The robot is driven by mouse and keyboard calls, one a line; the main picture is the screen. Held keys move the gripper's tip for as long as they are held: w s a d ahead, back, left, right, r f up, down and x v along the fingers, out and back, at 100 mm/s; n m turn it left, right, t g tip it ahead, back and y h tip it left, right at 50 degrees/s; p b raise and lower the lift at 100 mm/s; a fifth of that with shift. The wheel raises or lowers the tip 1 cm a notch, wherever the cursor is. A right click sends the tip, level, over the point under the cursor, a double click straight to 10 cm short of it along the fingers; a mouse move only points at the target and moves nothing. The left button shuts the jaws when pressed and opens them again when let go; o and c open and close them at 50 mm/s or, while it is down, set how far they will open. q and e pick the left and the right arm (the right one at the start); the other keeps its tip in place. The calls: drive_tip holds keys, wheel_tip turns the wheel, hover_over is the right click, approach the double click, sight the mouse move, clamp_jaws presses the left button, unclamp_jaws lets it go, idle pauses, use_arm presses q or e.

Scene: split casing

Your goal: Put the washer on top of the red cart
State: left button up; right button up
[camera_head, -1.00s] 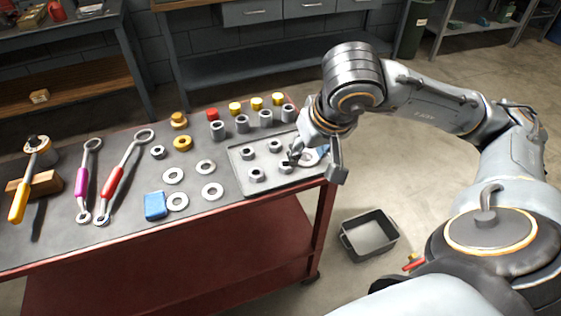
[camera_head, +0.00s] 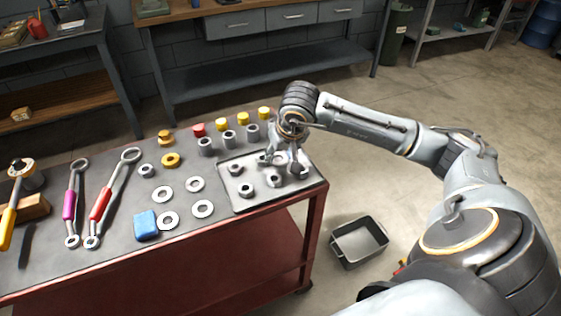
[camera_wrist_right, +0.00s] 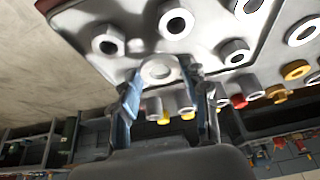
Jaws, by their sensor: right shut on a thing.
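The red cart (camera_head: 200,270) has a dark top and stands in the left and middle of the head view. My right gripper (camera_head: 284,160) is over the shallow grey tray on the cart's right end. In the right wrist view, my right gripper (camera_wrist_right: 163,83) is shut on a pale metal washer (camera_wrist_right: 147,72), with one finger on each side of it. The arm and fingers mostly hide this washer in the head view. I cannot tell whether it touches the tray. My left gripper is not in view.
The tray (camera_head: 228,178) holds several nuts. Several loose washers (camera_head: 202,209), a blue block (camera_head: 145,225), wrenches (camera_head: 101,204) and yellow, red and grey parts lie left of and behind it. A grey bin (camera_head: 360,240) stands on the floor at right.

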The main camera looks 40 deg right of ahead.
sight(281, 172)
drive_tip(key=shift+w+f+p, duration=0.1)
drive_tip(key=shift+f+p, duration=0.25)
drive_tip(key=shift+f, duration=1.2)
drive_tip(key=shift+f, duration=0.15)
drive_tip(key=o, duration=1.2)
